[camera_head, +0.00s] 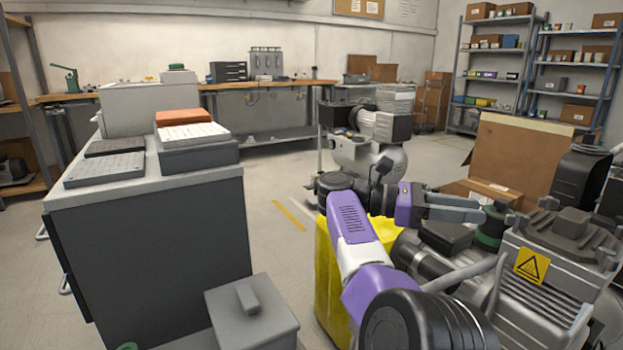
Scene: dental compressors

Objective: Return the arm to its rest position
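My purple, white and black arm (352,245) rises from the bottom of the head view, bends at a black joint and reaches to the right. My gripper (478,212) is the grey end past the purple wrist piece. It points right, in front of the cardboard boxes and near a dark green part (492,228) of the compressor at the right. I cannot tell whether it touches that part. The fingertips are small and unclear, so their opening and anything between them cannot be made out.
A large compressor (545,275) with a yellow warning label fills the lower right. A yellow block (328,275) stands behind my arm. A grey cabinet (160,250) with trays is at left, a grey lidded box (252,318) before it. Another compressor (365,150) stands behind. Floor between is open.

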